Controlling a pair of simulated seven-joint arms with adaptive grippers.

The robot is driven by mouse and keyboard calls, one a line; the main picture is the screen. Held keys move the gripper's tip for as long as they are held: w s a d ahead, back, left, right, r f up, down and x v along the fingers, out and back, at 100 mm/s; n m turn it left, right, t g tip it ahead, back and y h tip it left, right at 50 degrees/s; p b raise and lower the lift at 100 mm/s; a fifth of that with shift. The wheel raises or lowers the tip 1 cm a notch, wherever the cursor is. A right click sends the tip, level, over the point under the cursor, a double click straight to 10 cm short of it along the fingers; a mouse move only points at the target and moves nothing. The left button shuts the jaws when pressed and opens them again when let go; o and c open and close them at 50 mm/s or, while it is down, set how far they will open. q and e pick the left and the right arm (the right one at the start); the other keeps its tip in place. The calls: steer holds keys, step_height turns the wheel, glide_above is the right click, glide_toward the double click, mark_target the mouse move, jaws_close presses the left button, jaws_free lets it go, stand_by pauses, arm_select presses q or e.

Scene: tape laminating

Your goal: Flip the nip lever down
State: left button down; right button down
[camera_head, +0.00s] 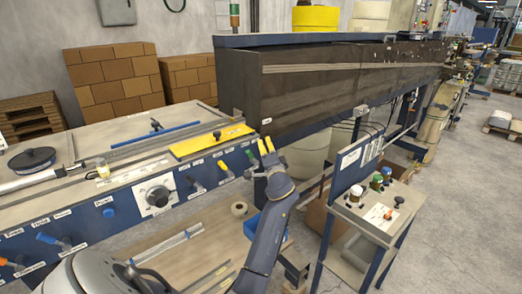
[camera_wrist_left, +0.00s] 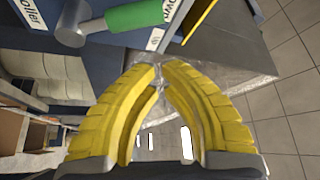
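A row of labelled levers lines the blue machine front in the head view. I cannot read which label marks the nip lever. My left gripper (camera_head: 265,147) has yellow fingers just right of the green lever, by the panel's right end. In the left wrist view, my left gripper (camera_wrist_left: 160,70) has its fingertips almost together with nothing seen between them. The green handle (camera_wrist_left: 137,18) lies beyond the tips, apart from them. My right gripper is not in view.
A yellow bar (camera_head: 212,140) lies on the machine top above the levers. The dark machine housing (camera_head: 310,90) rises close behind the left gripper. A stand with knobs (camera_head: 370,205) is to the right, and a lower shelf (camera_head: 195,262) lies below the panel.

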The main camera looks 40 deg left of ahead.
arm_select(q)
steer(key=v, duration=1)
steer(key=shift+w+f, duration=0.2)
